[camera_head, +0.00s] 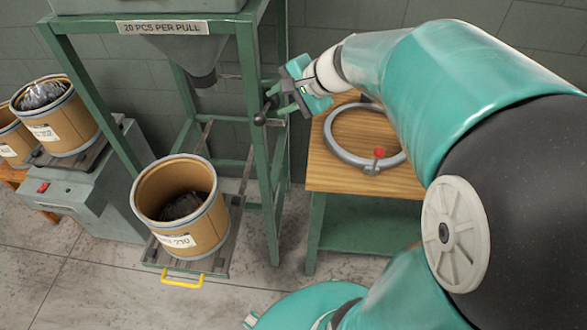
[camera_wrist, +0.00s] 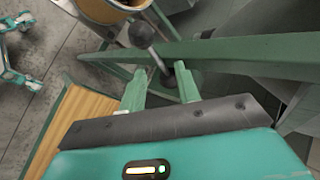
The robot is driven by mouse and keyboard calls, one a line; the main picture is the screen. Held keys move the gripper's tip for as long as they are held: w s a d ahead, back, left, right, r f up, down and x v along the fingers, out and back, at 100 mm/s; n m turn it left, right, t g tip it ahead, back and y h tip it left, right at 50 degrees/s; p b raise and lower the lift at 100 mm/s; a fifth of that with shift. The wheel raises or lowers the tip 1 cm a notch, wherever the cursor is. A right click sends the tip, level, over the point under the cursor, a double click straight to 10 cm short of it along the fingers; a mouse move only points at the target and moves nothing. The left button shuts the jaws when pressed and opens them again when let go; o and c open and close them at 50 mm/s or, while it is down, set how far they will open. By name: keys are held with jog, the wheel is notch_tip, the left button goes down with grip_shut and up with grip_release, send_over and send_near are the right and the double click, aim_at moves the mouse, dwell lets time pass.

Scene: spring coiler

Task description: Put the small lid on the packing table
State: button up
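My gripper (camera_head: 278,99) is at the green frame of the dispenser, beside a lever with a black ball knob (camera_head: 259,119). In the wrist view my gripper's two fingers (camera_wrist: 160,74) stand apart, with the lever's rod and pivot showing between or just beyond them; I cannot tell whether they touch. The ball knob (camera_wrist: 143,33) is past the fingertips. The wooden-topped table (camera_head: 330,172) is right of the frame and carries a grey ring with a red knob (camera_head: 338,150). I cannot make out a small lid; my arm hides part of the tabletop.
An open brown drum (camera_head: 150,205) with dark contents stands on a low platform with a yellow handle (camera_head: 182,283). More drums (camera_head: 70,130) stand at the left on a grey machine. The dispenser's green post (camera_head: 262,190) stands between drum and table.

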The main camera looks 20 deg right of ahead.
jog(key=s+a+n+g+h, duration=0.1)
jog(key=s+a+n+h, duration=0.1)
jog(key=s+n, duration=0.4)
jog(key=s+a+n+g+h, duration=0.1)
jog(key=s+a+n+h, duration=0.2)
jog(key=s+n, duration=0.4)
jog(key=s, duration=0.5)
jog(key=shift+s+a+f, duration=0.25)
jog(key=shift+s+a, duration=0.1)
